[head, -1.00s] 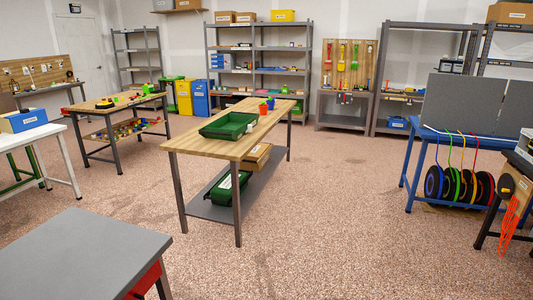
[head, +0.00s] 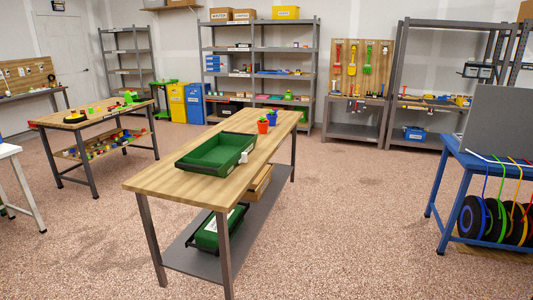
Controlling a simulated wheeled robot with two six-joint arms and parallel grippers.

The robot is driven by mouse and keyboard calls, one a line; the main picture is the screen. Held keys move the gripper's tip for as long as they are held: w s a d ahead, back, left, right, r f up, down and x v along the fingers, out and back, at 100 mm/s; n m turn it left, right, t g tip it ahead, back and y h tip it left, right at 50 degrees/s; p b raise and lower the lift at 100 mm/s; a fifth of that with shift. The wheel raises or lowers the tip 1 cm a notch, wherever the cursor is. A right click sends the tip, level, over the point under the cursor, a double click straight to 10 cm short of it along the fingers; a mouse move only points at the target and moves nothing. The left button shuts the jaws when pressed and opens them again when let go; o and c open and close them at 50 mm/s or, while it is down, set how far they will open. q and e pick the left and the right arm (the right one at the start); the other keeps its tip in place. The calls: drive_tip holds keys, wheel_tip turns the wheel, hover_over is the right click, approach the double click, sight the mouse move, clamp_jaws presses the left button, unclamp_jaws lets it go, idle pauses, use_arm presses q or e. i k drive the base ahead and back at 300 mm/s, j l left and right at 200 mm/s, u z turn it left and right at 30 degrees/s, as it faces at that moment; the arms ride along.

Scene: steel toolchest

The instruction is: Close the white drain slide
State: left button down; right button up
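A green tray (head: 206,164) stands on the long wooden-topped workbench (head: 158,184) in the middle of the head view. A small white piece (head: 244,158) sits at the tray's right-hand side. It may be the white drain slide, but it is too small to tell whether it is open or shut. Neither of my grippers is in view.
A red pot (head: 262,127) and a blue one (head: 271,117) stand farther back on the bench. A second green tray (head: 207,238) and a cardboard box (head: 262,183) are below. A blue bench (head: 470,165) stands right. Speckled floor (head: 350,240) is clear between.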

sight(244, 159)
drive_tip(key=i, duration=1.75)
